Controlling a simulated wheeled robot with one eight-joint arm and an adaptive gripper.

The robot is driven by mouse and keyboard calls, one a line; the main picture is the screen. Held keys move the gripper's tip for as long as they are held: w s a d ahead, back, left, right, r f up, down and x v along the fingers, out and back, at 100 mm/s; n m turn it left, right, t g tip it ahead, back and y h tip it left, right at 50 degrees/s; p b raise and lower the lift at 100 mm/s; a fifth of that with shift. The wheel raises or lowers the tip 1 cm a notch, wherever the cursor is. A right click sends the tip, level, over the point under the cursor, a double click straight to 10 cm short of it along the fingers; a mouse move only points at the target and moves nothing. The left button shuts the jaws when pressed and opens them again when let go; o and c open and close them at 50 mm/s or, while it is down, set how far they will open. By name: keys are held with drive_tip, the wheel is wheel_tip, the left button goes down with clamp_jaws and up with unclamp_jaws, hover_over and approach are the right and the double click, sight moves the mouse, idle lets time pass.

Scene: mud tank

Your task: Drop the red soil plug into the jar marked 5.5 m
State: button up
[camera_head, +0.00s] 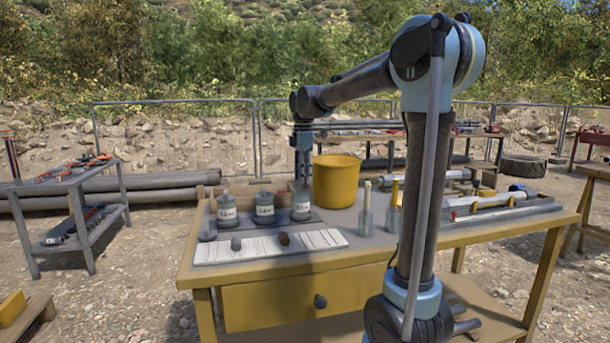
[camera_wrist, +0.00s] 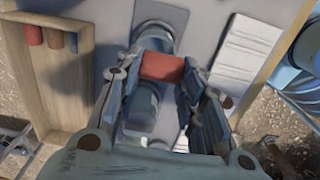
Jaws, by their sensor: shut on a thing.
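My gripper (camera_wrist: 163,70) is shut on the red soil plug (camera_wrist: 162,67), which lies across the fingertips in the wrist view. In the head view my gripper (camera_head: 302,176) hangs just above and behind the right one of three grey jars. The left jar (camera_head: 227,211), middle jar (camera_head: 265,208) and right jar (camera_head: 302,205) stand in a row with white labels. Their writing is too small to read surely. In the wrist view a jar (camera_wrist: 145,102) shows below the plug, partly hidden by the fingers. The plug's height above the jars cannot be told.
A white ruled board (camera_head: 210,254) lies in front of the jars with a grey plug (camera_head: 236,244) and a dark brown plug (camera_head: 284,239). A yellow bucket (camera_head: 336,182) stands right of my gripper. A wooden box (camera_wrist: 88,70) holds several plugs at left in the wrist view.

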drive_tip(key=o, duration=1.1)
drive_tip(key=shift+o, duration=0.2)
wheel_tip(320, 180, up, 12)
